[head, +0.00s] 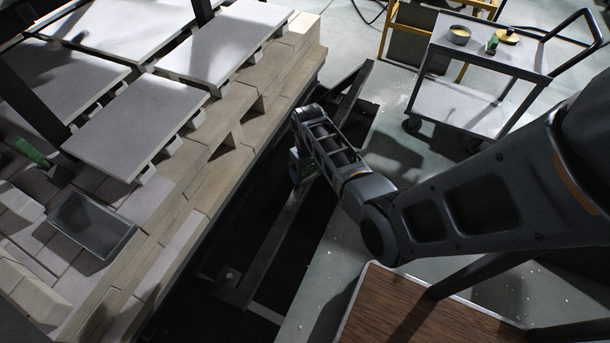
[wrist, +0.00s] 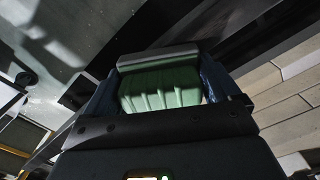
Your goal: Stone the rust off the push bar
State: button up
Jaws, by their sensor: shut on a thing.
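The push bar (head: 284,232) is a long dark metal bar running beside the kiln car in the head view. Its far part passes behind my arm. I cannot make out rust on it. My gripper (head: 303,172) is low over the bar, largely hidden by my wrist. In the wrist view my gripper (wrist: 160,88) is shut on a green ribbed block (wrist: 162,92), with a grey strip (wrist: 158,58) along its far edge, seemingly the rubbing stone. The fingers press it from both sides. I cannot tell whether it touches the bar.
The brick-decked kiln car (head: 235,115) fills the left, with pale shelves (head: 135,125), a dark tray (head: 90,225) and a green-handled tool (head: 30,152). A trolley (head: 465,105) carries a bowl (head: 459,35). A wooden tabletop (head: 415,315) is near my arm. Grey floor lies between.

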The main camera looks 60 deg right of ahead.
aim_at(302, 182)
jog(key=shift+d, duration=0.45)
jog(key=shift+s+a+p, duration=0.1)
jog(key=shift+a+p, duration=0.65)
jog(key=shift+a, duration=0.5)
jog(key=shift+a+p, duration=0.55)
jog(key=shift+a, duration=0.75)
jog(key=shift+a+p, duration=1.1)
jog(key=shift+a, duration=1.4)
